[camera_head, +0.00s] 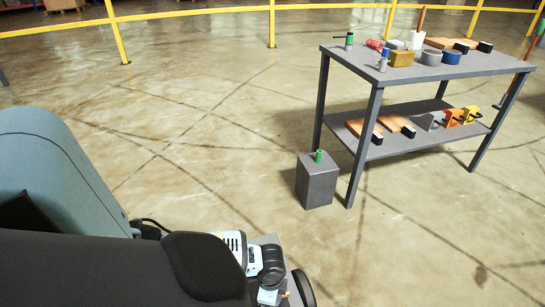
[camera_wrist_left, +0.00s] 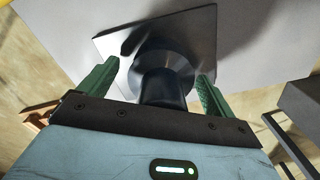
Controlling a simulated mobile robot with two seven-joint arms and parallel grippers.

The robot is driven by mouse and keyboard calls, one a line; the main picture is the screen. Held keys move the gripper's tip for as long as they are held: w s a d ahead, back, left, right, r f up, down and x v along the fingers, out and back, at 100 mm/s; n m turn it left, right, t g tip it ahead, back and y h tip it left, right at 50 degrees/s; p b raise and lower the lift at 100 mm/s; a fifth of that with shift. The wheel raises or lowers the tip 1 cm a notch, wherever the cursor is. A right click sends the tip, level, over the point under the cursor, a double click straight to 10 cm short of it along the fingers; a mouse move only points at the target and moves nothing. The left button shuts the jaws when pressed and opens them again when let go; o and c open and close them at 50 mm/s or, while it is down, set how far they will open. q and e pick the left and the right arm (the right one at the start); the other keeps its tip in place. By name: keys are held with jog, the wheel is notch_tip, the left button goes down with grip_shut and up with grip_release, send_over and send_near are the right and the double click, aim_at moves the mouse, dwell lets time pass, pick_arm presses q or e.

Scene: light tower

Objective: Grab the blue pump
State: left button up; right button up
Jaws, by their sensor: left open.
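In the left wrist view my left gripper (camera_wrist_left: 156,85) is open, with green fingers on either side of a dark, round, stepped part (camera_wrist_left: 165,75). This part stands against a square metal plate (camera_wrist_left: 197,30). I see no firm grip, and cannot tell if either finger touches it. In the head view a light-blue and white finned unit (camera_head: 232,243), which may be the blue pump, shows at the bottom, partly hidden behind my dark arm. A black cylindrical part (camera_head: 271,267) sits beside it. My left fingertips are hidden there, and my right gripper is not in view.
A grey two-level table (camera_head: 498,65) at the right holds several tools, rolls and small parts, including a blue roll (camera_head: 452,57). A grey block (camera_head: 318,184) with a green item on top stands on the floor. Yellow railing (camera_head: 272,25) runs behind. The middle floor is clear.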

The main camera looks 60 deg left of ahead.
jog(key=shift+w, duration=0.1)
pick_arm(q)
jog(key=shift+c, duration=0.9)
jog(key=c, duration=1.2)
jog(key=shift+w+r, duration=0.1)
jog(key=c, duration=0.5)
jog(key=shift+c, duration=0.3)
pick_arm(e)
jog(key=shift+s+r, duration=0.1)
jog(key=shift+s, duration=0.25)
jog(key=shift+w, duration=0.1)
